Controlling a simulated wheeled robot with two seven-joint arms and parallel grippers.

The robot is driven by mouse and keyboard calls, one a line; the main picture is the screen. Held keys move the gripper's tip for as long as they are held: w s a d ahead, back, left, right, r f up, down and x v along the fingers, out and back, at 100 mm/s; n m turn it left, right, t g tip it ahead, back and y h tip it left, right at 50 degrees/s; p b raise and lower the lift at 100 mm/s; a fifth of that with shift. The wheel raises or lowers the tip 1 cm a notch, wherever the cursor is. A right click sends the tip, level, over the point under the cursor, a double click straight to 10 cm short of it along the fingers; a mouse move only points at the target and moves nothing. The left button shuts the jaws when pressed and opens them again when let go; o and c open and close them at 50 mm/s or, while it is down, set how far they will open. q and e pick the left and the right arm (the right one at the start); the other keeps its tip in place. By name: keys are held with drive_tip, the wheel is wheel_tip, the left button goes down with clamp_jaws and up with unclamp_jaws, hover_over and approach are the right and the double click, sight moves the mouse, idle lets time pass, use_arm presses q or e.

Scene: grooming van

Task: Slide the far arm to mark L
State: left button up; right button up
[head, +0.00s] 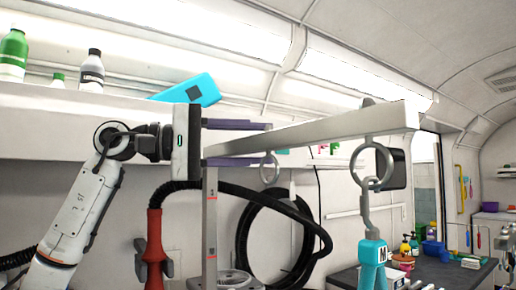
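A pale horizontal bar (340,128) runs from an upright post (210,225) toward the right, above the counter. I take this bar to be the far arm. The post carries small red marks; no letter L is readable. My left gripper (238,143) is at the bar's post end. Its two purple fingers are apart, one above and one below the bar, with a gap showing under the upper finger. Whether the lower finger touches the bar cannot be told. A grey ring with a hook (370,165) hangs from the bar's right part. My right gripper is not in view.
A turquoise piece marked M (374,253) hangs under the hook. A smaller ring (269,167) hangs near the post. A red-handled hose tool (154,245) and black hose (243,235) are close by. Bottles and a blue box (190,91) stand on the shelf.

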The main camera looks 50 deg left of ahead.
sight(227, 145)
use_arm(q)
drive_tip(key=shift+f, duration=0.2)
drive_tip(key=b+v, duration=0.3)
drive_tip(key=v, duration=0.5)
drive_tip(key=shift+s+a+r+b, duration=0.1)
drive_tip(key=shift+s+a+b, duration=0.1)
drive_tip(key=shift+s+b, duration=0.15)
drive_tip(key=shift+s+a, duration=0.3)
drive_tip(key=shift+s, duration=0.3)
